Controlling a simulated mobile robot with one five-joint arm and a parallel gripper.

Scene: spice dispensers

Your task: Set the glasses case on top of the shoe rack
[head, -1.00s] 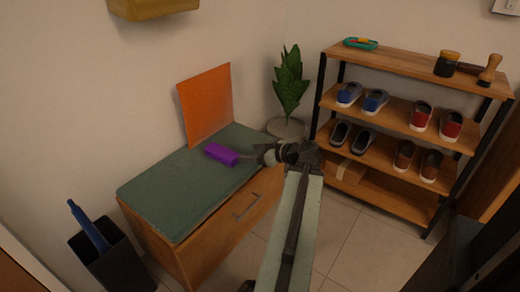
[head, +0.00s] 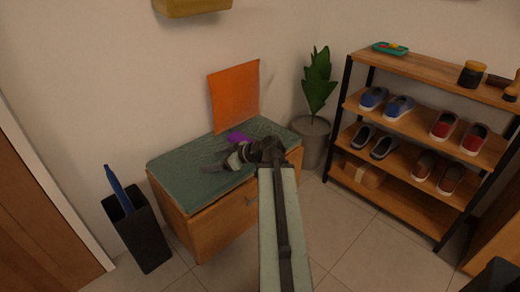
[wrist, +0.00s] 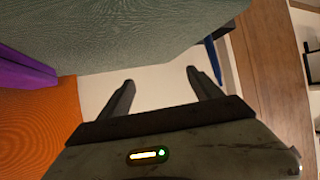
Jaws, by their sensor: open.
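The purple glasses case (head: 238,137) lies on the green top of the bench, partly hidden behind my gripper in the head view. In the wrist view the case (wrist: 22,72) shows at the left edge, off to the side of my fingers. My gripper (head: 212,167) is over the bench, nearer the camera than the case. In the wrist view my gripper (wrist: 160,80) is open, with nothing between its fingers. The wooden shoe rack (head: 425,68) stands at the right; its top board carries several items, with a bare stretch between them.
A green tray (head: 390,48) is at the rack top's left end; a dark jar (head: 472,74) and brushes are at its right. Shoes fill the middle shelves. An orange panel (head: 234,98) leans behind the bench (head: 170,168). A potted plant (head: 318,85) stands between bench and rack.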

